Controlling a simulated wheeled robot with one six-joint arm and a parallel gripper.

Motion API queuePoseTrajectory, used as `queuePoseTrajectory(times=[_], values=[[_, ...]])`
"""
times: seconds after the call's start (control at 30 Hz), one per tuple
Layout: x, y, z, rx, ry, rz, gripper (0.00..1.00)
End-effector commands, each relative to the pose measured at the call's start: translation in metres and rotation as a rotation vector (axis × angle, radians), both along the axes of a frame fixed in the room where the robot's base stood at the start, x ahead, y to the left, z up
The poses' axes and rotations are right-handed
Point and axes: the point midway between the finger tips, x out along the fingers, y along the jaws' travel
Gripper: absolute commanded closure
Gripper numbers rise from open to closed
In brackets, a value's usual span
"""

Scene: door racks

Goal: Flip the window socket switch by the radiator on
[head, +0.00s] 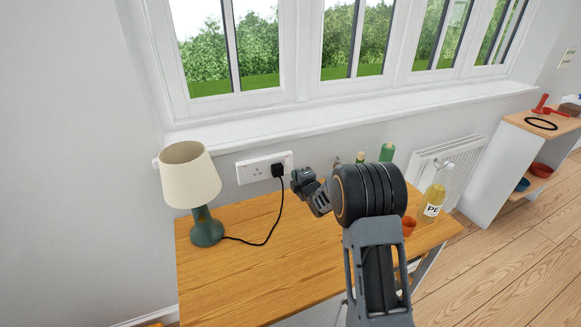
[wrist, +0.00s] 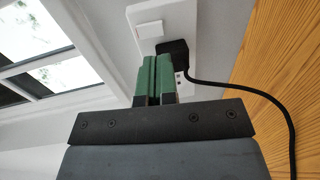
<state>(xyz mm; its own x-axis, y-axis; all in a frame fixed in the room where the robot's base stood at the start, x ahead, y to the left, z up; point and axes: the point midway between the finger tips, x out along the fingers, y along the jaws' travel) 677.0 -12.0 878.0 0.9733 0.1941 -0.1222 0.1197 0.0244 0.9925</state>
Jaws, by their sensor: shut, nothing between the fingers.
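The white double wall socket (head: 257,168) is fixed to the wall under the window sill. A black plug (head: 278,170) sits in its right side. In the wrist view the socket plate (wrist: 183,14) shows a white rocker switch (wrist: 149,30) just beyond the plug (wrist: 174,47); whether it is on or off I cannot tell. My gripper (head: 296,178) is at the right end of the socket, close to the plug. Its green fingers (wrist: 155,58) are shut together and empty, with the tips beside the plug and short of the rocker. Whether they touch anything is unclear.
A lamp (head: 190,178) stands left on the wooden table (head: 235,275), its black cord (head: 270,228) running to the plug. Bottles, including a yellow one (head: 432,203), and an orange cup (head: 408,226) stand right. The radiator (head: 425,165) and a shelf (head: 510,150) are beyond. The window sill (head: 330,118) overhangs.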

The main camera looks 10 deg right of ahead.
Motion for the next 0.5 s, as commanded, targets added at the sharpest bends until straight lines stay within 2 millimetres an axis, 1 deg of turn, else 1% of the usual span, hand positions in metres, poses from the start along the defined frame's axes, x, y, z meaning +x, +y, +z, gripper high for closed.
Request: queuePoseTrajectory(times=[0.03,0.2,0.3,0.5], values=[[0.009,0.002,-0.001,0.000,-0.001,0.001,1.00],[0.035,0.007,-0.004,0.001,0.001,0.001,1.00],[0.046,0.010,-0.005,0.001,0.000,0.000,1.00],[0.059,0.012,-0.007,0.001,0.000,0.000,1.00]])
